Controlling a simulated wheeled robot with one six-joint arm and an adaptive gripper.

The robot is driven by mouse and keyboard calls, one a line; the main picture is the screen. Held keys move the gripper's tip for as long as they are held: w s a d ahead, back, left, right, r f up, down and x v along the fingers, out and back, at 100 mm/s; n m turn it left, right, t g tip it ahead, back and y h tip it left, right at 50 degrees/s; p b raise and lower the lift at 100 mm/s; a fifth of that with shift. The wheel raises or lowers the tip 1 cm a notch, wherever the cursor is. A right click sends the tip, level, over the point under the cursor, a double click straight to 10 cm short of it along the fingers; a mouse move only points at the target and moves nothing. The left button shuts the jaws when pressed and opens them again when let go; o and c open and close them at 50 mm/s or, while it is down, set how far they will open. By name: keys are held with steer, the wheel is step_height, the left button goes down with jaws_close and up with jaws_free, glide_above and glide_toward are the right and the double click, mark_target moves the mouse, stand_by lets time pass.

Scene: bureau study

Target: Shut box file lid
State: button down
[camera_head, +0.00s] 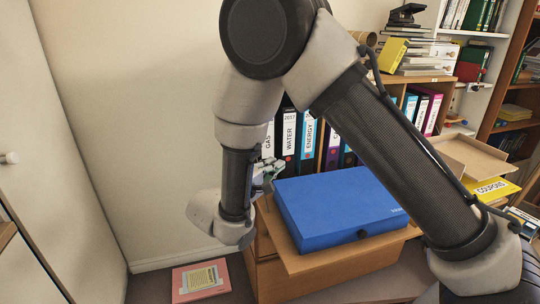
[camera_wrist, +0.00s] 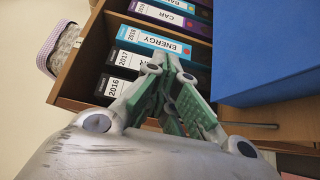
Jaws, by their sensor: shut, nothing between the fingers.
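The blue box file (camera_head: 335,200) lies on a wooden desk surface (camera_head: 300,262), its lid lying flat over the top. It looks shut; I cannot see a gap at the lid's edge. A dark round catch (camera_head: 362,234) shows on its front side. In the wrist view the blue box file (camera_wrist: 270,50) fills the upper right. My gripper (camera_head: 270,172) is by the box's back left corner, partly hidden by my arm. In the wrist view my gripper (camera_wrist: 163,72) has its green-padded fingers together and empty, to the left of the box and apart from it.
Upright binders (camera_head: 310,140) stand in a row behind the box; they also show in the wrist view (camera_wrist: 140,45). An open cardboard box (camera_head: 465,155) and a yellow "COUPONS" box (camera_head: 493,188) are at right. A pink folder (camera_head: 200,280) lies low at left.

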steer(key=shift+s+d+f+m+t+h, duration=0.25)
steer(key=shift+s+f+m, duration=0.2)
steer(key=shift+s+f, duration=0.75)
steer(key=shift+s+d+f+m+t+h, duration=0.2)
steer(key=shift+s+f+m, duration=0.3)
steer(key=shift+f, duration=1.35)
steer(key=shift+s+d+f+m+t+h, duration=0.15)
steer(key=shift+s+f+m+h, duration=0.15)
steer(key=shift+s+f, duration=0.95)
steer(key=shift+w+f, duration=0.25)
steer(key=shift+f, duration=0.05)
